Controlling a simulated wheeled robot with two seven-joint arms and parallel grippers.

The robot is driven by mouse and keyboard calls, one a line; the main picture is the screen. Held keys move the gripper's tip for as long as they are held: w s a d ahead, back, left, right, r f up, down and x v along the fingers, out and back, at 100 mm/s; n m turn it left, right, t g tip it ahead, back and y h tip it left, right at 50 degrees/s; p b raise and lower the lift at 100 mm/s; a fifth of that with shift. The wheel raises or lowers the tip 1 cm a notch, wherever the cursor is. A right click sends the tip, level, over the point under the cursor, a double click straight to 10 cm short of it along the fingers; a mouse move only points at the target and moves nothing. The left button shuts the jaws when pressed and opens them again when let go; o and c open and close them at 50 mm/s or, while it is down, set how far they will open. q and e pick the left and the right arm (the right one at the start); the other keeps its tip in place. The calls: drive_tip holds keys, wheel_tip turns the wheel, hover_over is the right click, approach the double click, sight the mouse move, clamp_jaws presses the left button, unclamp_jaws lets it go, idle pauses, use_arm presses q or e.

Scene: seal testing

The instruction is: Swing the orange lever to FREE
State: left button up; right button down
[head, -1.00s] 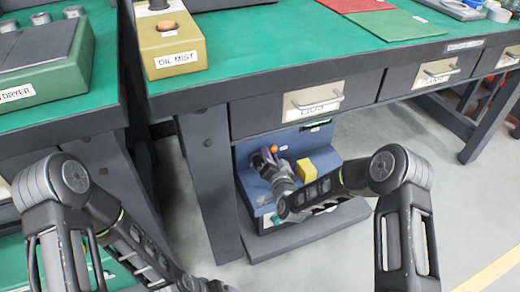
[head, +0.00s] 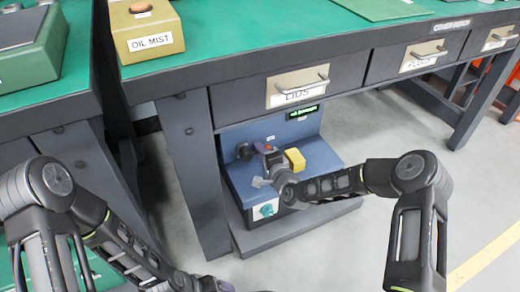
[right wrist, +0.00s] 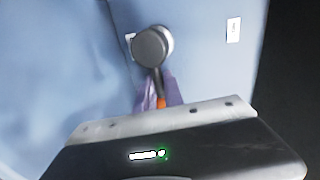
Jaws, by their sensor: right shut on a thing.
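In the head view my right gripper (head: 265,152) is at the blue machine (head: 318,157) below the table, just right of the dark hub (head: 243,151). Most of the lever is hidden by the fingers. The small labels by the hub are unreadable. My left arm is at lower left; its gripper does not show.
A yellow block (head: 296,160) stands right beside my right gripper. A teal knob (head: 265,209) is on the machine's front. The table with the LIDS drawer (head: 297,92) overhangs the machine, and a table leg (head: 195,180) stands at its left. Floor to the right is clear.

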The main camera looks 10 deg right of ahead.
drive_tip(key=shift+f+m, duration=0.25)
drive_tip(key=shift+m, duration=0.05)
drive_tip(key=c, duration=1.5)
unclamp_jaws()
drive_tip(key=shift+o, duration=0.2)
drive_tip(key=shift+s+r, duration=0.15)
drive_tip(key=shift+s+d+r+p, duration=0.1)
drive_tip(key=shift+s+d+p, duration=0.05)
drive_tip(key=shift+s+p, duration=0.15)
drive_tip(key=p+v, duration=0.2)
drive_tip(key=v, duration=0.4)
drive_tip(key=shift+p, duration=0.3)
drive_tip(key=shift+s+d, duration=0.15)
drive_tip(key=shift+s, duration=0.3)
